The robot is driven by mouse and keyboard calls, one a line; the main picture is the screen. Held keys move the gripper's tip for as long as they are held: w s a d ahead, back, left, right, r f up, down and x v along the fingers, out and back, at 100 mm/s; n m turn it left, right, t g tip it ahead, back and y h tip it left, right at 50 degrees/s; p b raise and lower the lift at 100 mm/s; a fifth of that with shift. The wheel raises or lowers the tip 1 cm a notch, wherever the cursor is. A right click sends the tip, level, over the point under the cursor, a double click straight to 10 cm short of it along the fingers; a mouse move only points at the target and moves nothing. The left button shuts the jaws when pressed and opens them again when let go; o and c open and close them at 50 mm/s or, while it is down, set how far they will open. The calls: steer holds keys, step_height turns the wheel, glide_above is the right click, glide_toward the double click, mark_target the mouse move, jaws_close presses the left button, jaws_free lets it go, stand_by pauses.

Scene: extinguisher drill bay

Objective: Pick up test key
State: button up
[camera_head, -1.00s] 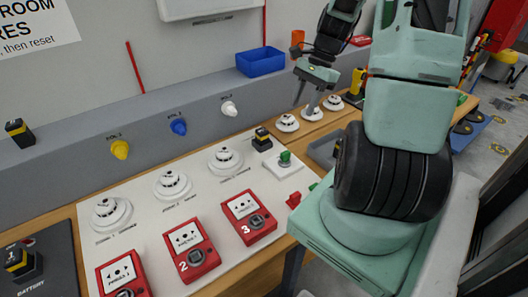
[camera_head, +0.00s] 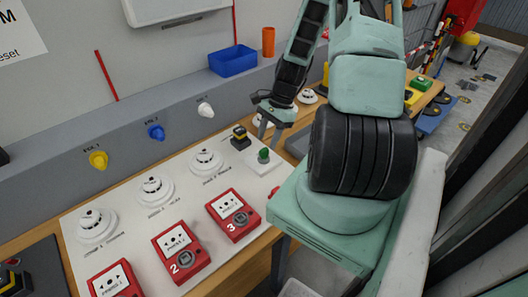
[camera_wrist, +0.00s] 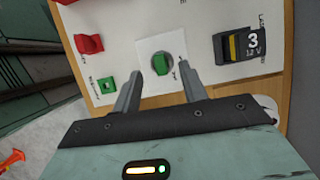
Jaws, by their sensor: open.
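The test key appears to be the green knob-like key (camera_head: 263,155) standing in a round grey switch on a small white plate, on the right part of the white panel. It also shows in the wrist view (camera_wrist: 162,66), at the top middle. My gripper (camera_head: 268,128) is just above and behind the key in the head view. In the wrist view, its two fingers (camera_wrist: 161,74) are spread apart, one on each side of the key in the picture. Nothing is held between them, and I cannot tell the height gap.
A black and yellow battery (camera_head: 240,138) marked 3 (camera_wrist: 236,44) stands beside the key plate. A red block (camera_wrist: 89,44) and a green square piece (camera_wrist: 106,84) are on the other side. Red call points (camera_head: 233,214) and white detectors (camera_head: 205,163) cover the panel. A blue bin (camera_head: 233,62) sits on the ledge.

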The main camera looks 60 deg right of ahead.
mark_target(264, 149)
steer(key=shift+p+x, duration=1.05)
steer(key=shift+x, duration=1.55)
steer(key=shift+d, duration=0.15)
jaws_close()
